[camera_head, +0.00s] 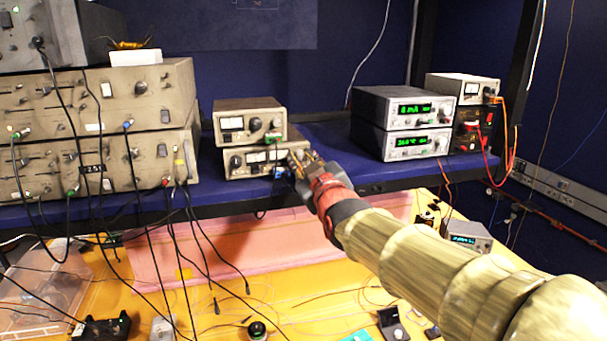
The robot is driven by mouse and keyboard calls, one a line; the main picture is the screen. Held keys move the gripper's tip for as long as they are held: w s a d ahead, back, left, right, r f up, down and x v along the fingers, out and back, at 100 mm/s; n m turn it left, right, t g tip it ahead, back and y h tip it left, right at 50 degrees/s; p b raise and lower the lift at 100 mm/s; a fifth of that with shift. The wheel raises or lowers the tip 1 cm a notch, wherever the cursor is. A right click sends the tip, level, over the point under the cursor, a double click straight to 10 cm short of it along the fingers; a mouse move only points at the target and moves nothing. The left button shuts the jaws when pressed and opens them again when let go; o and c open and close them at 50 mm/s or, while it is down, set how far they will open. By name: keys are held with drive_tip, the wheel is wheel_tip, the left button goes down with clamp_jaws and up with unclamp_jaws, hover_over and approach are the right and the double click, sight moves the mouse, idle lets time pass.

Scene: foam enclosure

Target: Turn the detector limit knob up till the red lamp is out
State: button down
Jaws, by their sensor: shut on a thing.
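My gripper (298,168) is at the right end of the front panel of the lower beige meter unit (236,166). It is shut on a small knob there, which the fingers hide almost wholly. The knob's label and setting cannot be read. The unit has an analog meter (256,158) left of my gripper and a blue plug close beside the fingers. A similar upper meter unit (232,123) sits on top of it, with a green plug on its front. I cannot make out a lit red lamp; part of the lower panel is hidden behind my gripper.
Grey rack instruments (150,87) with hanging cables stand on the blue shelf (338,146) at left. Two units with green displays (408,113) stand at right. My arm crosses above the cluttered yellow bench (290,312).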

drive_tip(key=shift+f+m+b, duration=0.1)
drive_tip(key=shift+m+b, duration=0.2)
drive_tip(key=c, duration=2)
unclamp_jaws()
drive_tip(key=shift+o, duration=0.2)
drive_tip(key=shift+s, duration=0.1)
drive_tip(key=v, duration=1.2)
